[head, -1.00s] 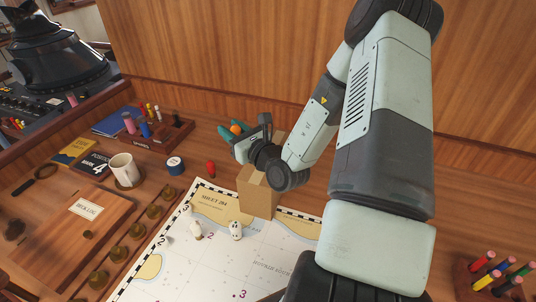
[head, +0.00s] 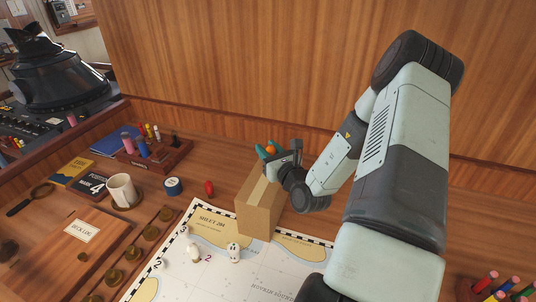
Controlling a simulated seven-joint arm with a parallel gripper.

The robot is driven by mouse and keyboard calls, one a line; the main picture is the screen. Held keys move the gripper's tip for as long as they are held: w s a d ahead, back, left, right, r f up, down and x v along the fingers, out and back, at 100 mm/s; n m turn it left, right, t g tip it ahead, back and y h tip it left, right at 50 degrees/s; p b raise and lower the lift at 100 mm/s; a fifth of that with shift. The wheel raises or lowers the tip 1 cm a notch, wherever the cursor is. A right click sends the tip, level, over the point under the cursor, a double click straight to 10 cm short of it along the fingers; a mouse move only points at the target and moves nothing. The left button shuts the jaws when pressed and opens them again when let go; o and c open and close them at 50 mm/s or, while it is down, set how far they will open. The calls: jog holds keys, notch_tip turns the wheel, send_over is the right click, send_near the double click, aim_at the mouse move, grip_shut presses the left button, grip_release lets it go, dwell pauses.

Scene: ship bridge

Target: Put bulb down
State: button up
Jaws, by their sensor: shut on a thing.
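My gripper (head: 266,151) is at the middle of the head view, with its teal fingers just above and beyond the top of a cardboard box (head: 259,207). It is shut on a small orange rounded thing (head: 271,150), which seems to be the bulb. Only part of the orange thing shows between the fingers. The box stands upright at the far edge of the chart (head: 225,275). I cannot tell whether the bulb is over the box or behind it.
A wooden wall (head: 290,70) rises behind. Coloured pencils (head: 500,290) stand at lower right.

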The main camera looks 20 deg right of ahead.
jog(key=shift+f, duration=0.65)
jog(key=shift+f, duration=0.2)
jog(key=o, duration=1)
jog(key=shift+r, duration=0.2)
send_over(267, 192)
jog(key=s+d, duration=0.3)
jog(key=d, duration=0.2)
jog(key=shift+w+d, duration=0.1)
jog(key=shift+d, duration=0.05)
